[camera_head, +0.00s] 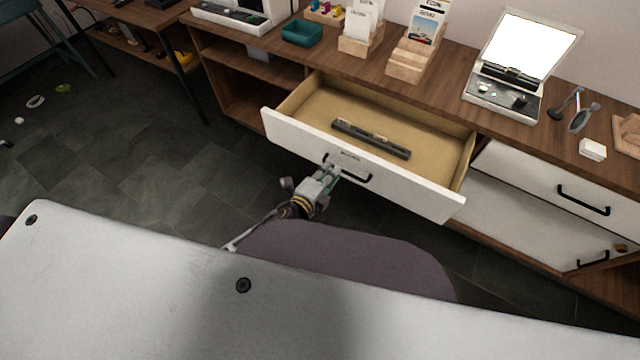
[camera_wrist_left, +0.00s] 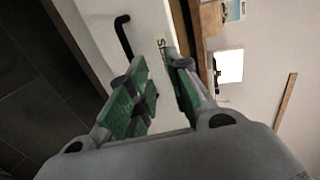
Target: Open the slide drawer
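The white-fronted slide drawer (camera_head: 425,193) stands pulled out from the wooden cabinet, its tan interior showing. A black bar handle (camera_head: 356,176) is on its front; the handle also shows in the left wrist view (camera_wrist_left: 123,37), beyond one fingertip. My left gripper (camera_head: 331,172) is at the drawer front, by the left part of the handle. In the left wrist view its two green-padded fingers (camera_wrist_left: 160,80) are apart with a gap between them, and no handle shows in that gap. Whether a finger touches the handle is unclear. My right gripper is not in view.
A dark long object (camera_head: 371,138) lies inside the drawer. Closed white drawers with black handles (camera_head: 583,201) are to the right. The cabinet top holds a teal bin (camera_head: 301,33), wooden card holders (camera_head: 408,60) and a lit-screen device (camera_head: 503,95).

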